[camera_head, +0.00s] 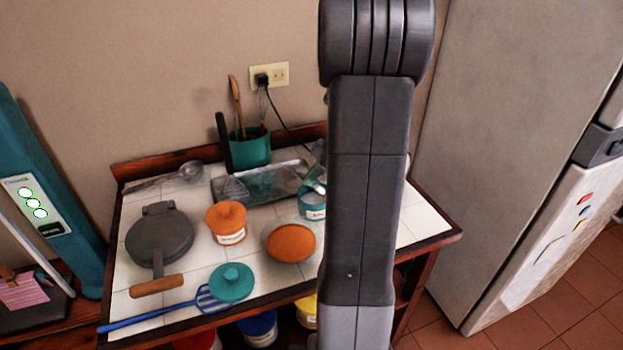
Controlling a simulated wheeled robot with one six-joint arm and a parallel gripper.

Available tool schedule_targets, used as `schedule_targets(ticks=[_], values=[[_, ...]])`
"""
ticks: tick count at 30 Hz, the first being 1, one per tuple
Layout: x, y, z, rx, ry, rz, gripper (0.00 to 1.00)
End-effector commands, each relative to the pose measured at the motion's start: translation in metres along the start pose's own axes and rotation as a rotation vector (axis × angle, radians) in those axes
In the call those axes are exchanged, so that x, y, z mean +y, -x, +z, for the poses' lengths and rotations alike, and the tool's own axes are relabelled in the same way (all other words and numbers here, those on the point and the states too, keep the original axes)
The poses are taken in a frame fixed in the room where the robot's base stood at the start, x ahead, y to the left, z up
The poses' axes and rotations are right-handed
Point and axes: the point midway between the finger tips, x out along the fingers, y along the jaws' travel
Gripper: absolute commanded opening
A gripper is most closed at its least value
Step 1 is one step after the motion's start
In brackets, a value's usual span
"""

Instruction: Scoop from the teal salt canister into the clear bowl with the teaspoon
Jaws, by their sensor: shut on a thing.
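The teal salt canister (312,207) stands on the tiled table, its right side hidden behind my arm. It has a white label and its top looks open. A teal knobbed lid (232,282) lies near the table's front edge. A round clear-rimmed vessel (268,247), which may be the clear bowl, stands in front of the canister with a flat orange surface inside; I cannot tell if that is contents or a lid. My arm runs down the picture right of these. My gripper is not in view, and I cannot make out the teaspoon.
Bare tiles show at right; a fridge (505,150) stands beyond.

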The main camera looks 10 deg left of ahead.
Motion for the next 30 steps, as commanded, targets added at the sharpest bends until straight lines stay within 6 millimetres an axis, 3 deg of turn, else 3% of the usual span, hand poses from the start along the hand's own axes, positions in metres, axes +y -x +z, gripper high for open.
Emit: schedule_targets(ticks=[12, 30], values=[[-0.001, 0.03, -0.029, -0.043, 0.004, -0.004, 0.0], [0.0, 0.036, -0.05, -0.295, 0.0, 0.0, 0.0]])
